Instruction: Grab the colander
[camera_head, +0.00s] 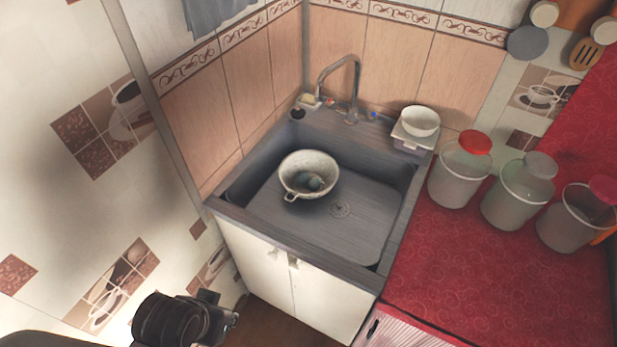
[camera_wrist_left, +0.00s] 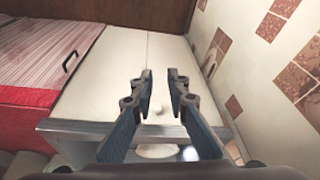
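The colander (camera_head: 296,170) is a pale round bowl with a small handle loop at its front. It sits in the left part of the grey sink (camera_head: 360,215) with a few small bluish-green items inside. My left gripper (camera_head: 228,319) is low at the bottom of the head view, in front of the sink cabinet and well apart from the colander. In the left wrist view its two fingers (camera_wrist_left: 162,76) are apart with nothing between them. A pale shape past the sink edge at the bottom of that view is partly hidden and unclear. My right gripper is not in view.
A faucet (camera_head: 351,95) stands behind the sink. A white bowl (camera_head: 420,121) is at the back right corner. Several lidded containers (camera_head: 459,175) stand on the red counter (camera_head: 460,265). White cabinet doors (camera_head: 262,262) are below the sink; a tiled wall is at left.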

